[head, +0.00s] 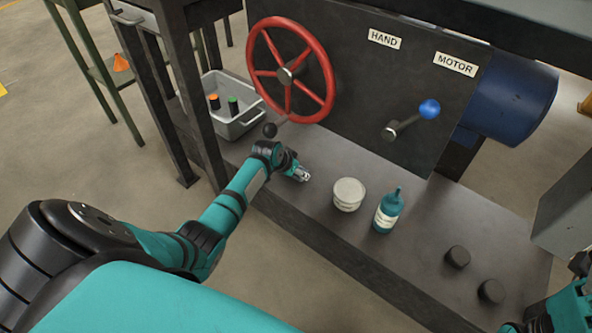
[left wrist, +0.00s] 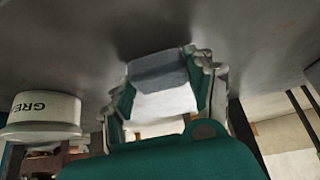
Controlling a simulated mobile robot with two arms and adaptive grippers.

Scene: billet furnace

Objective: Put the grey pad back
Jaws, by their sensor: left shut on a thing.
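My left gripper (head: 303,175) is low over the dark bench top, left of the white tub. In the left wrist view the gripper (left wrist: 165,85) is shut on the grey pad (left wrist: 158,65), a small block with a darker grey band and a pale face between the two fingers. In the head view the pad is too small to make out clearly at the fingertips. I cannot tell whether the pad touches the bench surface. My right arm shows only at the lower right edge of the head view; its fingertips do not show.
A white tub (head: 348,194) and a teal bottle (head: 388,211) stand right of the gripper. Two black round pieces (head: 457,257) lie farther right.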

